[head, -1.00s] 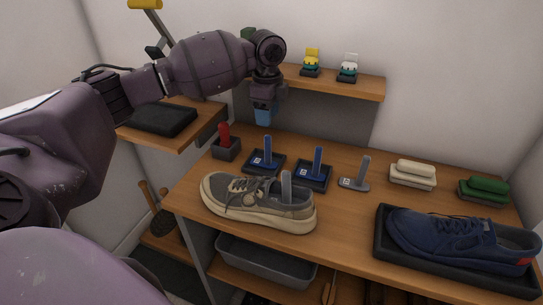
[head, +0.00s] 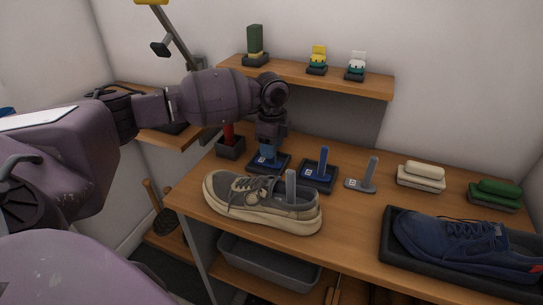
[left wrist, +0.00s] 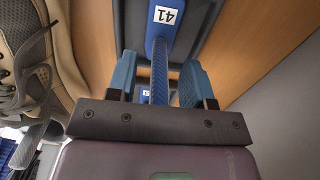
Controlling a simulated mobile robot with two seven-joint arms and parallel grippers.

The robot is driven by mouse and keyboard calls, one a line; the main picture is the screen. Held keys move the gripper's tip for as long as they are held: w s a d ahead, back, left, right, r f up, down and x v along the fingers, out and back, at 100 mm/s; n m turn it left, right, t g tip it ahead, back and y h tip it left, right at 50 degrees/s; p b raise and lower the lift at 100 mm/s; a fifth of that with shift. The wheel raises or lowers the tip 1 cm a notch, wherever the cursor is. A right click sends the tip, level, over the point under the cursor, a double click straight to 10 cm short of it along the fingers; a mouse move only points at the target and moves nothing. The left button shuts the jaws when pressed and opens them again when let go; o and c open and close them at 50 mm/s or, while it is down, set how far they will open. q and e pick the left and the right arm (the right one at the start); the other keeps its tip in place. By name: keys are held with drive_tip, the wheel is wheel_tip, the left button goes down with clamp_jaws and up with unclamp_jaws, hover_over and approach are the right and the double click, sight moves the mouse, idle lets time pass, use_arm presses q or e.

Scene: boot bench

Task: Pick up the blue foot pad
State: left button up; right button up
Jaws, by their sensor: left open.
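Two blue foot pads with upright handles sit in black trays on the bench in the head view. The left one (head: 264,161) is under my left gripper (head: 268,150), whose hand hides most of its handle. The other blue foot pad (head: 323,160) stands just to the right, clear of the gripper. In the left wrist view, the open blue fingers of my left gripper (left wrist: 159,78) stand either side of a blue handle. That handle belongs to a blue pad (left wrist: 165,40) with a white label reading 41. A gap shows beside the handle. My right gripper is out of view.
A grey-tan shoe (head: 262,205) stands close in front of the gripper. A red-handled item (head: 230,148) is just left, and a grey pad (head: 363,181) is farther right. A navy shoe (head: 460,240) sits in a tray. A shelf (head: 350,84) is behind.

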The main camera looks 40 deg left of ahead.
use_arm(q)
drive_tip(key=shift+r, duration=0.1)
drive_tip(key=shift+c, duration=0.2)
clamp_jaws()
